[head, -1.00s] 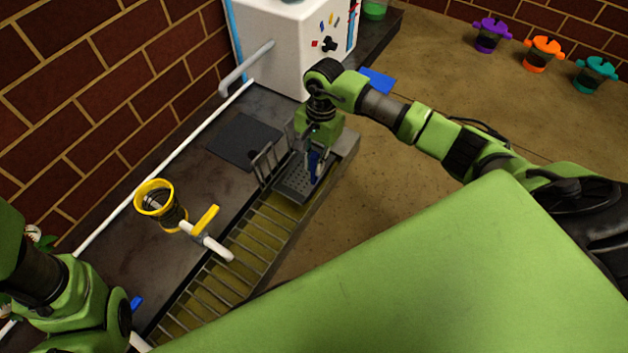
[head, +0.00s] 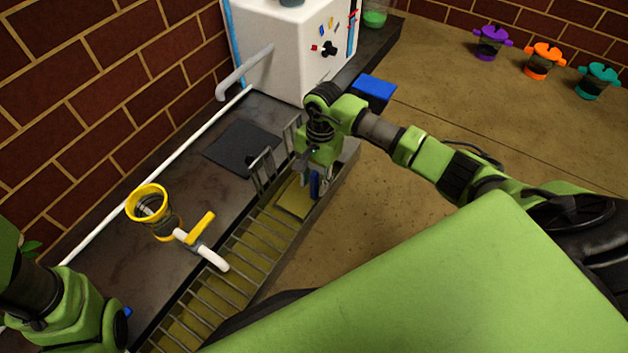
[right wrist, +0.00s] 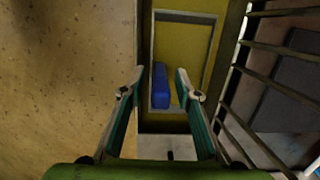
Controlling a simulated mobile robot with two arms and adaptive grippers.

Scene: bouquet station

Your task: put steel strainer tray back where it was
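The steel strainer tray's perforated plate does not show clearly now. A rectangular opening with a grey rim (head: 296,198) and a yellow-olive floor lies below my right gripper. A blue block or handle (head: 315,183) stands there; it also shows in the right wrist view (right wrist: 160,87), inside the rim. I cannot tell whether it belongs to the tray. My right gripper (right wrist: 160,78) is open, its teal fingers apart on both sides of the blue piece. Its tips are hidden in the head view. My left arm shows at the lower left, its gripper out of view.
Upright grey racks (head: 262,172) stand close left of the right gripper. A slatted grate (head: 245,255) runs along the counter, with a yellow-rimmed pipe fitting (head: 150,205) beside it. A white machine (head: 285,50) stands behind. Purple, orange and teal pieces stand at the far right.

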